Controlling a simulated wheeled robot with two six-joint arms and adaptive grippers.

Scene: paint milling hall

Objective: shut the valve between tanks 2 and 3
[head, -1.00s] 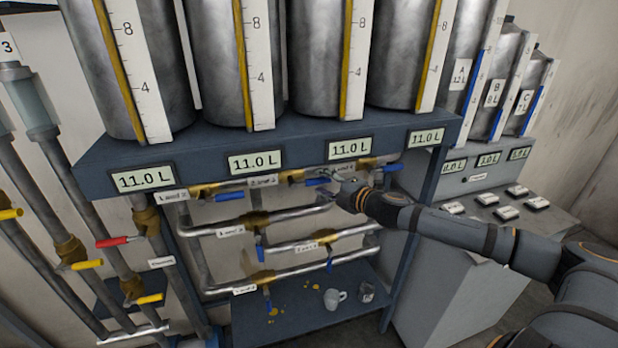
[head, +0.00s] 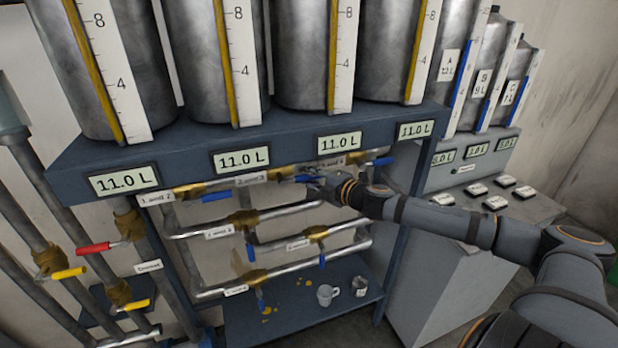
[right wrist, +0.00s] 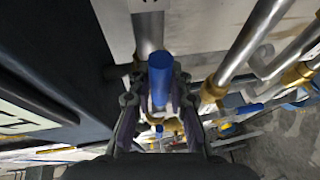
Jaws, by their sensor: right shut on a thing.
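The valve labelled "2 and 3" (head: 252,180) sits on the top pipe under the tank shelf. Its brass body (head: 284,173) is right of the label. Its blue handle (head: 306,178) points right, roughly along the pipe, and is partly hidden by the gripper. My right gripper (head: 316,183) is at this handle. In the right wrist view my gripper (right wrist: 158,100) is shut on the blue handle (right wrist: 160,68), which stands between its two fingers. The displays under tank 2 (head: 242,161) and tank 3 (head: 339,142) both read 11.0 L. My left gripper is not in view.
The "1 and 2" valve's blue handle (head: 216,197) is to the left, and another blue handle (head: 380,161) to the right. Lower pipes with more valves run below. A mug (head: 326,295) and a can (head: 360,286) stand on the bottom shelf (head: 290,325).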

